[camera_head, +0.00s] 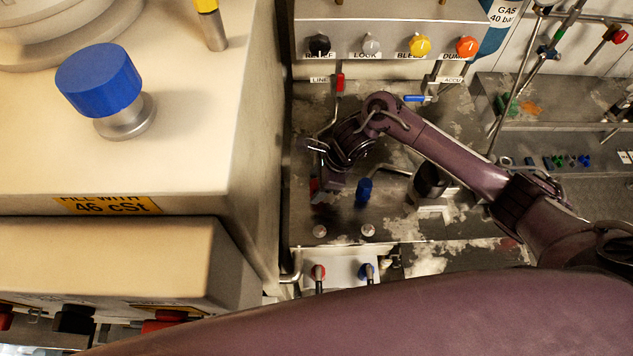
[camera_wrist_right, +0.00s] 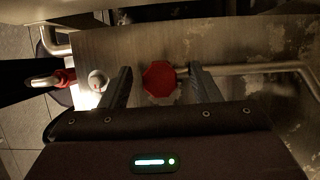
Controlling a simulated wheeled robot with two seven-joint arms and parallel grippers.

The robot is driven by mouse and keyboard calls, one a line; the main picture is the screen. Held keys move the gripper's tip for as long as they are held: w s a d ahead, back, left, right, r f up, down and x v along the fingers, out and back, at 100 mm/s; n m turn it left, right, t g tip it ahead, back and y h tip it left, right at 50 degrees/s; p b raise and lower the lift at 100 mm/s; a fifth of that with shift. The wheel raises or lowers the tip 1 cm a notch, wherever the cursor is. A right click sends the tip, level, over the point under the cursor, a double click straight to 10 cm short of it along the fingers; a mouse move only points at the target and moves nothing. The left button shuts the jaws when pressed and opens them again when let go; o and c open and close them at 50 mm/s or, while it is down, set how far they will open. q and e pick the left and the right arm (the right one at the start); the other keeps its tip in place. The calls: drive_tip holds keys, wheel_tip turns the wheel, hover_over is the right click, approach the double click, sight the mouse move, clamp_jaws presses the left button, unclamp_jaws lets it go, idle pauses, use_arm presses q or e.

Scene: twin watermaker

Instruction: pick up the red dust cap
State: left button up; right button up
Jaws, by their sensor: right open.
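The red dust cap (camera_wrist_right: 159,79) shows in the right wrist view as a faceted red knob against a worn metal surface. It lies between the two fingers of my right gripper (camera_wrist_right: 162,84), with a gap on each side. The fingers are apart and hold nothing. In the head view the right gripper (camera_head: 330,186) reaches down over the stained metal panel. A small red patch of the cap (camera_head: 314,185) shows beside it; the rest is hidden by the gripper. My left gripper is not in view.
A blue cap (camera_head: 364,190) stands just right of the gripper. Red (camera_head: 318,271) and blue (camera_head: 366,271) handled fittings sit in front. A beige cabinet (camera_head: 190,140) rises close on the left. Several knobs line the back panel (camera_head: 390,42). A bent metal pipe (camera_wrist_right: 270,68) runs beside the cap.

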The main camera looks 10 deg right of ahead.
drive_tip(key=shift+a+f, duration=0.15)
drive_tip(key=shift+f, duration=0.15)
clamp_jaws()
drive_tip(key=shift+r, duration=0.15)
drive_tip(key=shift+w+r, duration=0.1)
drive_tip(key=shift+r, duration=0.35)
wheel_tip(320, 180, up, 7)
drive_tip(key=shift+r+b, duration=0.1)
drive_tip(key=shift+b, duration=0.8)
wheel_tip(320, 180, up, 12)
drive_tip(key=p, duration=0.1)
